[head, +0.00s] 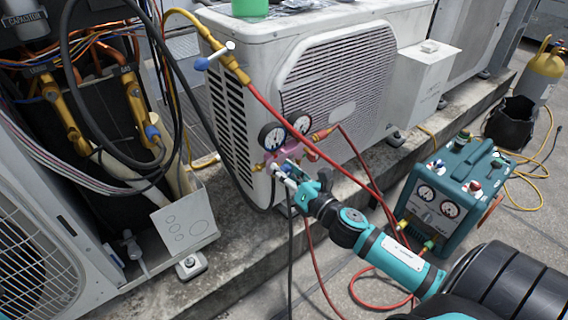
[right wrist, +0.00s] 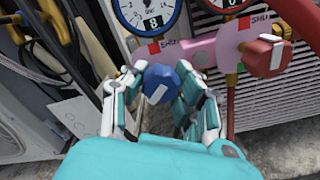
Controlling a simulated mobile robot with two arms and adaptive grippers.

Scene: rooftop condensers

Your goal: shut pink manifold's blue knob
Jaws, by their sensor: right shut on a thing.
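The pink manifold (head: 292,152) hangs at the front corner of the white condenser, with two round gauges above it. In the right wrist view the pink manifold body (right wrist: 205,48) runs across the top, with the red knob (right wrist: 267,55) at its right end. The blue knob (right wrist: 161,84) has a white bar on its face, which lies tilted. My right gripper (right wrist: 160,92) has its fingers on both sides of the blue knob and is shut on it. In the head view my right gripper (head: 292,180) reaches the manifold and covers most of the knob. My left gripper is not in view.
The white condenser (head: 240,100) stands behind the manifold. Red hoses (head: 325,135) cross in front of it and run past my right arm. A teal recovery machine (head: 450,195) stands on the right. An open unit with wires and yellow valves (head: 65,120) is on the left.

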